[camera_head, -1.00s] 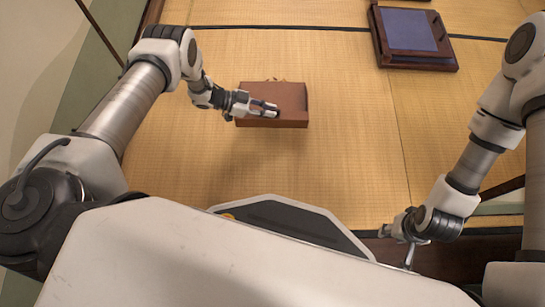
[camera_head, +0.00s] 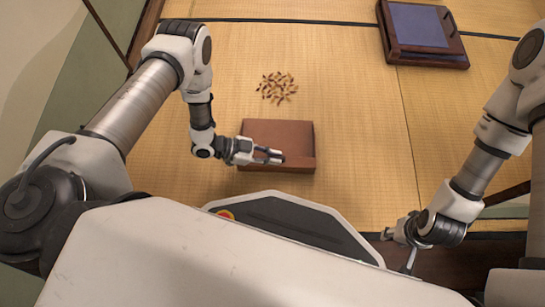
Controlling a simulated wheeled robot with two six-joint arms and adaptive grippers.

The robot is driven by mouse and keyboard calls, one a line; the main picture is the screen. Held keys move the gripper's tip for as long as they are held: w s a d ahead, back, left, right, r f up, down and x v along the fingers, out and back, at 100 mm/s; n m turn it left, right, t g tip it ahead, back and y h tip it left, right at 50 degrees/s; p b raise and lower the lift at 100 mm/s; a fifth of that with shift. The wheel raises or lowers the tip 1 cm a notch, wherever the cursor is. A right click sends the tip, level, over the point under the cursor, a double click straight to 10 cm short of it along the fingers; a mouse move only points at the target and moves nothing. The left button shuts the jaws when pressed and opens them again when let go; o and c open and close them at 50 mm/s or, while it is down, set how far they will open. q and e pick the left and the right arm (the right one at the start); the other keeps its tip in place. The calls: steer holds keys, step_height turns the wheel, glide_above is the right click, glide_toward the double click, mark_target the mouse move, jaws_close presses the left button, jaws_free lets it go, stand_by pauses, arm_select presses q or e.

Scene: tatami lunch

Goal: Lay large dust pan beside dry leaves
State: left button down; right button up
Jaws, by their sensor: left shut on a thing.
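The large dust pan (camera_head: 280,134) is a brown, shallow, box-like pan with a raised edge on its near side. My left gripper (camera_head: 277,156) is shut on that near edge. I cannot tell whether the pan touches the mat. The dry leaves (camera_head: 276,87) lie in a small loose pile on the mat, just beyond the pan's far edge, with a strip of bare mat between. My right gripper (camera_head: 396,252) is at the lower right, its fingers spread apart and empty, partly hidden by my body.
Straw-coloured tatami (camera_head: 340,90) with dark seams covers the floor. A dark wooden low stand with a blue-grey top (camera_head: 418,24) is at the upper right. The mat right of the pan is clear. A wall is at the far left.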

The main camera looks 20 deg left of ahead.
arm_select(q)
steer(key=shift+f, duration=0.1)
steer(key=c, duration=1.2)
jaws_free()
